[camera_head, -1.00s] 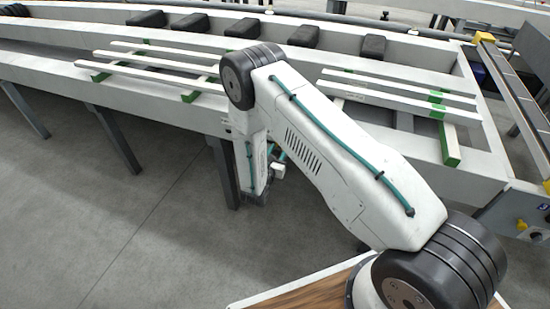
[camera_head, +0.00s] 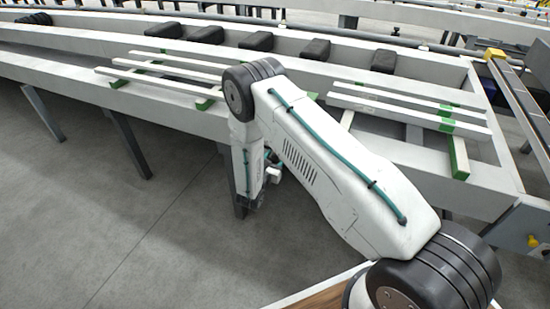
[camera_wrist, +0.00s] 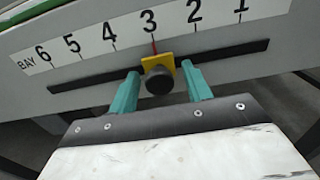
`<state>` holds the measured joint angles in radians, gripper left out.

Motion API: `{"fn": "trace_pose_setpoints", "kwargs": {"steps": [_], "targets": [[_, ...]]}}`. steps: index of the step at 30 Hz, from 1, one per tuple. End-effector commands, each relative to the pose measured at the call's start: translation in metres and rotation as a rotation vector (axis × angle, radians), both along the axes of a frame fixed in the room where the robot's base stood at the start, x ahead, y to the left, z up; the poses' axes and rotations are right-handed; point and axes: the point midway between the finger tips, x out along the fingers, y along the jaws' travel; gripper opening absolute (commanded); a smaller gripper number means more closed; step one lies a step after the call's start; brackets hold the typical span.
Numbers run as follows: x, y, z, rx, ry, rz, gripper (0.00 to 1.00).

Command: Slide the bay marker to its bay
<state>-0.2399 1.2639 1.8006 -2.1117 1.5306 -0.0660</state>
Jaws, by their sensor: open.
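In the wrist view the bay marker is a yellow plate (camera_wrist: 157,62) with a round dark knob (camera_wrist: 159,81) and a thin red pointer (camera_wrist: 154,45). It sits on a dark slot (camera_wrist: 225,57) below a white bay scale (camera_wrist: 103,37) numbered 6 to 1 from left to right. The red pointer stands at 3. My gripper (camera_wrist: 160,82) has two teal fingers, open, one on each side of the knob. I see gaps between the fingers and the knob. In the head view my arm hides the scale and the marker.
The long grey runout table (camera_head: 180,115) fills the head view. White bars with green blocks (camera_head: 400,108) lie across it. Several dark blocks (camera_head: 257,41) sit along its far channel. The floor (camera_head: 170,225) in front is open, apart from the table legs.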

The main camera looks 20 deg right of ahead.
Motion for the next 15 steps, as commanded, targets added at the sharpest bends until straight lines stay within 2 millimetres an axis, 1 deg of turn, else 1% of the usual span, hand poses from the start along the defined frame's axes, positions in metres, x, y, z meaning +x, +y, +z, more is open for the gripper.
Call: {"fn": "trace_pose_setpoints", "kwargs": {"steps": [9,12,15], "targets": [[-0.035,0.037,0.000,-0.001,0.001,0.004,0.49],[-0.045,0.046,0.000,-0.001,0.002,0.003,0.49],[-0.050,0.051,0.000,-0.001,0.001,0.002,0.49]]}}
